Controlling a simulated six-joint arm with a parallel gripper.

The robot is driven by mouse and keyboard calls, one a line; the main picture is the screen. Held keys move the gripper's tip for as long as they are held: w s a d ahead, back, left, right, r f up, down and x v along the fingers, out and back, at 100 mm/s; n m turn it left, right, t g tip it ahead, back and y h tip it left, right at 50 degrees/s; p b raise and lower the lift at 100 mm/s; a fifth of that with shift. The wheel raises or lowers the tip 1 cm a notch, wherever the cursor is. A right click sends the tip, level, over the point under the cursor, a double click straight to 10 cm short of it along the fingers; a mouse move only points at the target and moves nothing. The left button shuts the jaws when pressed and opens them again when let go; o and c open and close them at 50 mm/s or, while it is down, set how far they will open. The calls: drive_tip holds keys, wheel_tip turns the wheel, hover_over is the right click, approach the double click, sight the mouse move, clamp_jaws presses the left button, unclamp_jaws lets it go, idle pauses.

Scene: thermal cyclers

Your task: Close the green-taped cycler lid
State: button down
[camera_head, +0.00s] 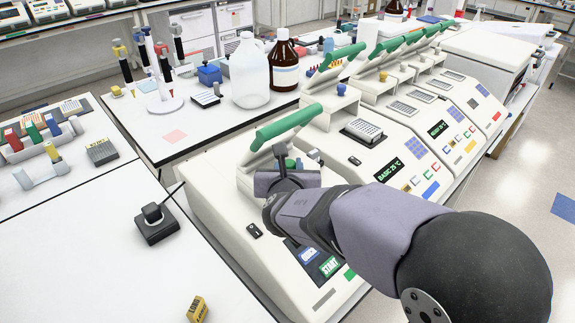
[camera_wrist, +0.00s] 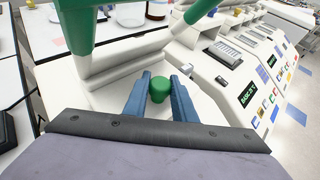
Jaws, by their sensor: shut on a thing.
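The nearest cycler (camera_head: 210,205) is a white machine with a green tape patch (camera_head: 350,274) on its front, partly behind my arm. Its lid stands raised, with a green handle bar (camera_head: 285,130) along its top edge. The handle also shows large at the upper left of the wrist view (camera_wrist: 75,25). A green knob (camera_wrist: 160,88) sits between my gripper's (camera_wrist: 160,84) blue fingers, which are shut on it. In the head view my gripper (camera_head: 287,165) is just below the handle; it and my arm hide much of the lid's underside and the block.
More cyclers with raised green-handled lids stand in a row to the right, the closest showing a blue knob (camera_head: 341,88). A clear jug (camera_head: 250,72) and brown bottle (camera_head: 284,62) stand behind. A small black device (camera_head: 156,220) is on the left bench, which has free room.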

drive_tip(key=c, duration=1.9)
unclamp_jaws()
drive_tip(key=shift+s+d+f, duration=0.1)
drive_tip(key=shift+d+f, duration=0.05)
drive_tip(key=shift+f, duration=0.05)
drive_tip(key=o, duration=0.4)
drive_tip(key=shift+o, duration=0.2)
drive_tip(key=shift+s+d+r, duration=0.1)
drive_tip(key=shift+s+r, duration=0.05)
drive_tip(key=v, duration=0.7)
drive_tip(key=shift+r, duration=0.1)
